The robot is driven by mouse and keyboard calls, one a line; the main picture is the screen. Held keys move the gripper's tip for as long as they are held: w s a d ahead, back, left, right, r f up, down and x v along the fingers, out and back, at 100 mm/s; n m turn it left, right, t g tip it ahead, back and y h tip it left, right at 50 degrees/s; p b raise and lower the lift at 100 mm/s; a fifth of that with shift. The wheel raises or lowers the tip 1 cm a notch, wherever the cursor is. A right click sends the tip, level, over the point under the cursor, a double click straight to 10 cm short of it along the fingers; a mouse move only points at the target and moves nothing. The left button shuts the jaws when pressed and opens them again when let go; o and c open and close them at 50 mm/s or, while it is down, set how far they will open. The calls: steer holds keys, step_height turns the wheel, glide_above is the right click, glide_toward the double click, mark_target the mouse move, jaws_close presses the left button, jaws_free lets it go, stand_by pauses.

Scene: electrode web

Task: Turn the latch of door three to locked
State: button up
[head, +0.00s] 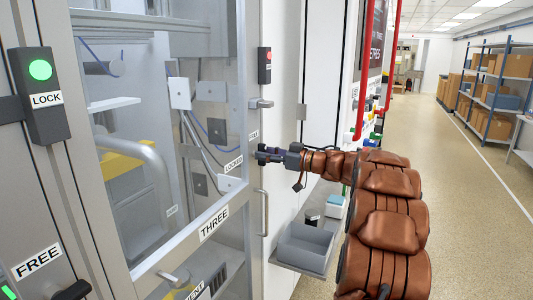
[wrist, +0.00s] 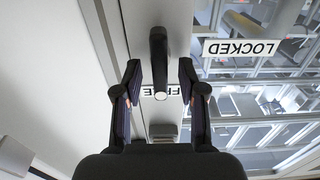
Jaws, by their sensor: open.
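Door three is the glazed door with the label THREE (head: 213,224) on its frame in the head view. Its latch is a dark bar (wrist: 158,55) in the wrist view, standing upright in the picture with its lower end over the FREE label (wrist: 146,91). The LOCKED label (wrist: 241,48) is to the right, upside down. My gripper (wrist: 159,76) is open, one finger on each side of the bar, with gaps visible on both sides. In the head view my gripper (head: 259,154) is at the door's right edge and hides the latch.
A vertical pull handle (head: 264,212) is below my gripper and a grey bracket (head: 261,104) above it. A grey bin (head: 305,246) stands lower right. At left is another panel with a lit green LOCK box (head: 40,95). The aisle (head: 440,190) at right is clear.

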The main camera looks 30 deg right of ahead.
jaws_close()
stand_by(0.3)
steer(key=shift+n+b, duration=0.3)
steer(key=shift+b, duration=0.1)
steer(key=shift+s+a+f+n+b, duration=0.1)
steer(key=shift+f+n+b, duration=0.05)
steer(key=shift+n+b, duration=2.7)
steer(key=shift+s+a+f+n+b, duration=0.1)
steer(key=shift+n+b, duration=2.7)
steer(key=shift+a+f+n+b, duration=0.1)
steer(key=shift+f+n+b, duration=0.05)
steer(key=shift+n+b, duration=2.7)
steer(key=shift+r+n, duration=0.1)
steer(key=shift+n, duration=0.2)
jaws_free()
